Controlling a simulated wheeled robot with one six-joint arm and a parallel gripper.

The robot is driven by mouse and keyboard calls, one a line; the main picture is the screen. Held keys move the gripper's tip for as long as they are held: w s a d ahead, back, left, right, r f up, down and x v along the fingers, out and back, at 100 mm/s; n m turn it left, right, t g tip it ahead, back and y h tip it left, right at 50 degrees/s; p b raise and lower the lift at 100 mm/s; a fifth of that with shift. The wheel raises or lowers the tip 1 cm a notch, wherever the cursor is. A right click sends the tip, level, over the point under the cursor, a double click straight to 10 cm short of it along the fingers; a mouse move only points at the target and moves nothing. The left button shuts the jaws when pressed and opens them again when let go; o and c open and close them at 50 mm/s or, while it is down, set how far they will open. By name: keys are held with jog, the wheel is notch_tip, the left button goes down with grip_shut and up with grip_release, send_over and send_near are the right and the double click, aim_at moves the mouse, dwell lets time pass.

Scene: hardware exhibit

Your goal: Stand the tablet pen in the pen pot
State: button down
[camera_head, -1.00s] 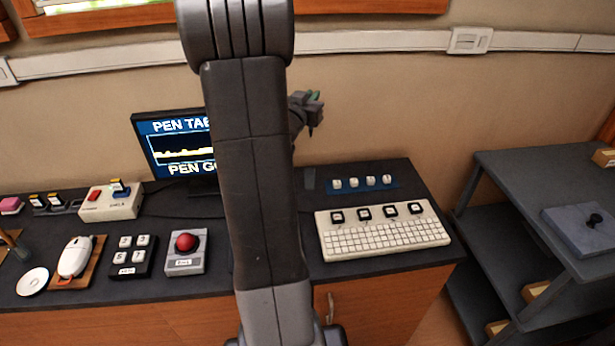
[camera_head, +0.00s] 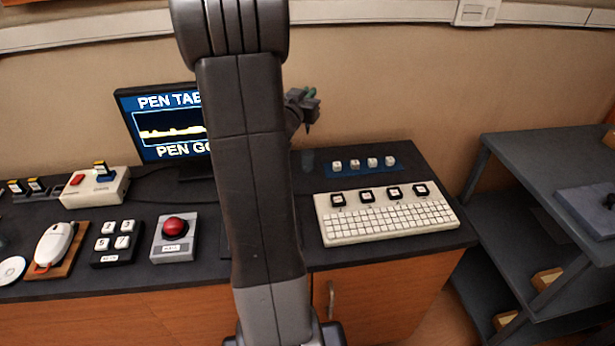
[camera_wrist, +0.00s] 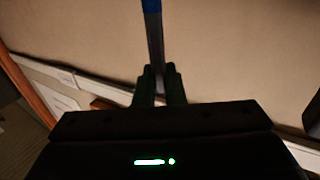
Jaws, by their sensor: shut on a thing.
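My gripper (camera_head: 304,103) is raised above the back of the desk, just right of my arm. In the wrist view my gripper (camera_wrist: 160,85) is shut on the tablet pen (camera_wrist: 154,40), a thin grey stick with a blue end. In the head view a dark tip points down below the jaws; the rest of the pen is hard to make out.
A monitor (camera_head: 160,125) stands behind my arm. A keyboard (camera_head: 385,214) and a blue strip with white keys (camera_head: 362,165) lie right. A red-button box (camera_head: 174,238), keypad (camera_head: 117,243) and mouse (camera_head: 54,244) lie left. A dark shelf unit (camera_head: 545,150) stands right, past a gap.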

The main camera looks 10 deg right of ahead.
notch_tip(320, 180, down, 3)
jog(key=shift+r+b, duration=0.2)
jog(key=shift+b, duration=0.45)
jog(key=shift+f+b, duration=0.5)
jog(key=shift+f, duration=4.3)
jog(key=shift+f, duration=0.2)
jog(key=c, duration=1.5)
grip_release()
jog(key=shift+r, duration=0.1)
jog(key=shift+r, duration=0.1)
jog(key=b+v, duration=0.1)
jog(key=v, duration=1.1)
